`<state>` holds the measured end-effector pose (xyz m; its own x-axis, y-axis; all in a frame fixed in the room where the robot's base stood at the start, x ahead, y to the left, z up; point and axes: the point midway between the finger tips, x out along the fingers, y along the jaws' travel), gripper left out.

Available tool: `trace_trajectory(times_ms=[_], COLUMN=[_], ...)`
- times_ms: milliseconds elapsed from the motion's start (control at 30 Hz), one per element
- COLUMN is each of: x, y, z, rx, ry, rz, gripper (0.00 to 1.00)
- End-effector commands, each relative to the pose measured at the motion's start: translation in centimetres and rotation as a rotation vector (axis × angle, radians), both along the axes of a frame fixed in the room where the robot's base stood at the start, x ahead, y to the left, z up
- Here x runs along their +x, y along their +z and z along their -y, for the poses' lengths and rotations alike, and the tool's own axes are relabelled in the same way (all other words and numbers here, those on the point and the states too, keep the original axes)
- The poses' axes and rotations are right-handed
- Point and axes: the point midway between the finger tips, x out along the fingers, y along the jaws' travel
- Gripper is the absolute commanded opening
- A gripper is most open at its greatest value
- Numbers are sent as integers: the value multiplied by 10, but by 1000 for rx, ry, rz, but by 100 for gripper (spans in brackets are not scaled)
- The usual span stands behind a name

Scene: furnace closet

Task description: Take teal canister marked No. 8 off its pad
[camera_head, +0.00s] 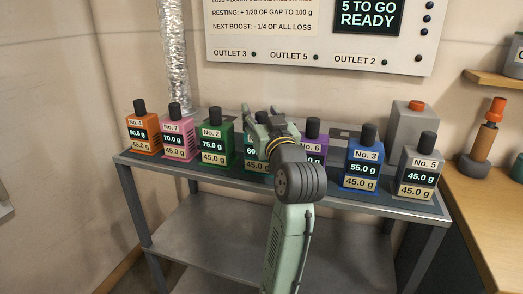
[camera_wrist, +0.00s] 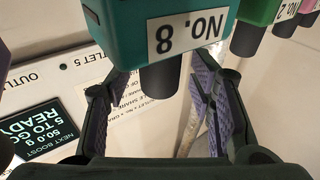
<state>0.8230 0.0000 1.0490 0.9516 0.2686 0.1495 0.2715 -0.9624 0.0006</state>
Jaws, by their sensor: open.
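The teal canister No. 8 (camera_head: 250,142) stands mid-row on the shelf, largely hidden behind my gripper in the head view. In the wrist view the picture is upside down, and the teal canister (camera_wrist: 125,20) shows its No. 8 label with its dark cap (camera_wrist: 160,78) pointing down in the picture. My gripper (camera_wrist: 160,85) is open, with one finger on each side of the cap and visible gaps to it. In the head view my gripper (camera_head: 262,122) is at the canister's top. The pad under the canister is hidden.
A green No. 2 canister (camera_head: 215,145) stands to the left and a purple No. 6 canister (camera_head: 313,149) close to the right. Orange, pink, blue and grey canisters fill the rest of the row. A wall board (camera_head: 300,45) hangs behind. The lower shelf (camera_head: 215,225) is bare.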

Motion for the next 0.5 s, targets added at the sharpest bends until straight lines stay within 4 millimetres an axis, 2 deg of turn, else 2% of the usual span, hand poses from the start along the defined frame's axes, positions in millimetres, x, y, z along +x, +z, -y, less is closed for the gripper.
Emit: trace_trajectory(times_ms=[67, 500], x=[0, 0], y=[0, 0], z=[0, 0], rx=[0, 0], ry=[0, 0], rz=[0, 0], gripper=[48, 18])
